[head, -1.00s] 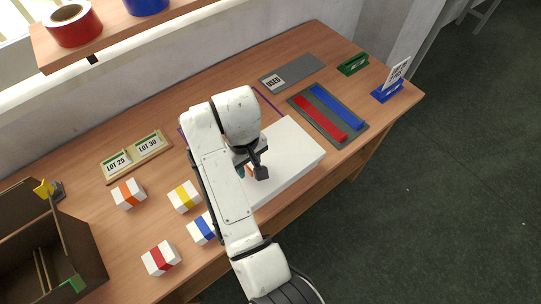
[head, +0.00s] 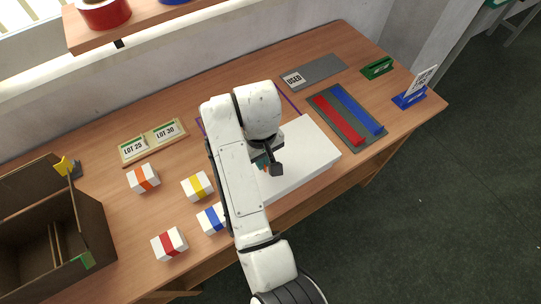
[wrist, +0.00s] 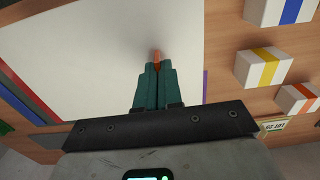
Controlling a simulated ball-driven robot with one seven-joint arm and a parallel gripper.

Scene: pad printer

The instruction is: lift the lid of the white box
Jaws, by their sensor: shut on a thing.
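The white box (head: 308,150) lies on the wooden table, its lid flat on top. In the wrist view its white lid (wrist: 80,50) fills most of the picture. An orange tab (wrist: 157,57) stands at the lid, between my fingertips. My gripper (wrist: 154,72) has its teal fingers closed together on this tab. In the head view my gripper (head: 264,163) is over the left part of the box, and my arm hides much of it. I cannot see a gap under the lid.
Several white blocks with coloured bands, such as the yellow-banded one (head: 197,186), stand left of my arm. A dark tray with red and blue bars (head: 343,120) lies to the right. A brown open box (head: 90,215) is at the far left.

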